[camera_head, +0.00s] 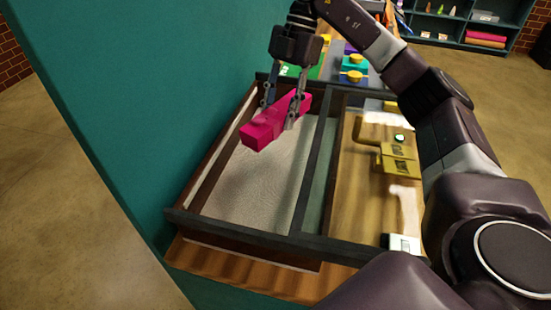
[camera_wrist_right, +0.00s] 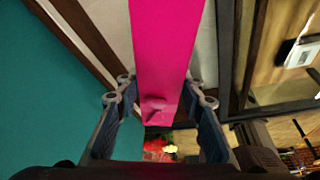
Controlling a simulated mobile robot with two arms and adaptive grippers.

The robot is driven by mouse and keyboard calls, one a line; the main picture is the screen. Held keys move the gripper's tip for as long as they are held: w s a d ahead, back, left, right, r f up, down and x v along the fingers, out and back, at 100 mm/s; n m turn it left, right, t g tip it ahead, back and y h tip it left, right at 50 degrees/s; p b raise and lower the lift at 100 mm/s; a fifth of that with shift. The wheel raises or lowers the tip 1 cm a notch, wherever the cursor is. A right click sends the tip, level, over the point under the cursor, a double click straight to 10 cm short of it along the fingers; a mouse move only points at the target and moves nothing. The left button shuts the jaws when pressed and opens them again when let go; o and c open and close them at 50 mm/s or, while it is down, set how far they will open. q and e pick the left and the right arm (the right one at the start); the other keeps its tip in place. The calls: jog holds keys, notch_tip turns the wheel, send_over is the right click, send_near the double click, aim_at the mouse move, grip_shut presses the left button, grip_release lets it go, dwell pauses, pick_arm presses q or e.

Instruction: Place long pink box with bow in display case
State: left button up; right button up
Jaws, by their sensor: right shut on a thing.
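The long pink box (camera_head: 265,131) is held in my right gripper (camera_head: 283,105) above the left compartment of the display case (camera_head: 262,237). The two fingers are shut on the box's sides, and the box is tilted in the head view. In the right wrist view the pink box (camera_wrist_right: 167,50) runs between the fingers of the right gripper (camera_wrist_right: 160,110), with a small pink bow-like part (camera_wrist_right: 160,108) low on it. The compartment's pale floor (camera_head: 257,185) lies bare under the box. My left gripper is not in view.
A dark divider (camera_head: 314,180) separates the pale compartment from a wooden-floored one holding golden items (camera_head: 399,160) and a white card (camera_head: 405,243). A teal wall (camera_head: 160,90) stands close on the left. Colored boxes with yellow bows (camera_head: 353,76) sit behind the case.

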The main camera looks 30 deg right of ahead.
send_over(273, 168)
jog(key=d, duration=0.2)
notch_tip(273, 168, down, 5)
jog(key=f, duration=0.4)
jog(key=shift+w+a+f+p, duration=0.15)
jog(key=shift+a+p, duration=0.1)
jog(key=shift+p, duration=0.1)
notch_tip(273, 168, down, 4)
jog(key=shift+f+p, duration=0.1)
jog(key=shift+p, duration=0.2)
jog(key=shift+f, duration=0.1)
jog(key=o, duration=0.9)
jog(key=shift+c, duration=0.2)
jog(key=o, duration=0.4)
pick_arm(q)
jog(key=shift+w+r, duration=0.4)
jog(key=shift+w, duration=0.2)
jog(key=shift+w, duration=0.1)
